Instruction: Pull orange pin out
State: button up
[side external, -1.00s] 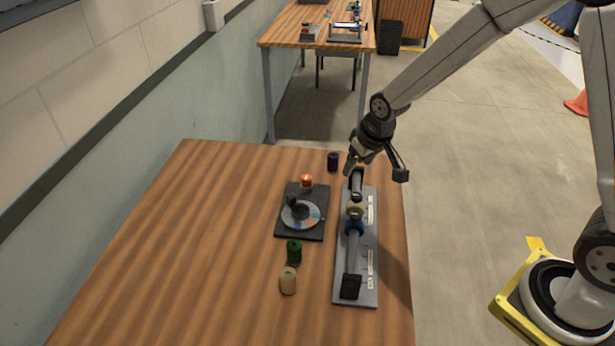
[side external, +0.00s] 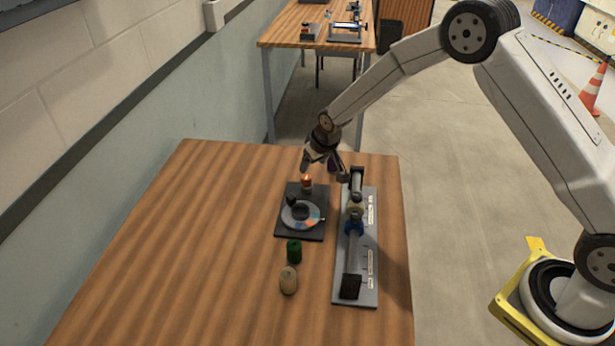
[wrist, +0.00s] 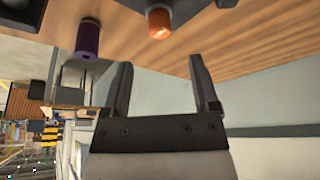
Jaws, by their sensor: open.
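The orange pin (side external: 307,182) stands upright at the back edge of a dark square plate (side external: 284,228) on the table. The plate bears a disc with coloured segments (side external: 304,222) and a black knob. My gripper (side external: 306,170) is just above and behind the orange pin, tilted, apart from it as far as I can tell. In the wrist view the orange pin (wrist: 159,22) shows at the top, beyond my open, empty gripper (wrist: 160,62). Its fingertips point towards the table edge.
A grey rail fixture (side external: 370,270) with a blue collar stands to the right. Green (side external: 294,251) and cream (side external: 288,280) rollers stand in front of the plate. A purple roller (wrist: 88,40) is beside the pin. The table's left side is clear.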

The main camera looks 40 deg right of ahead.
aim_at(306, 178)
jog(key=shift+f, duration=0.1)
jog(key=shift+x, duration=3.75)
grip_shut()
jog(key=shift+a, duration=0.1)
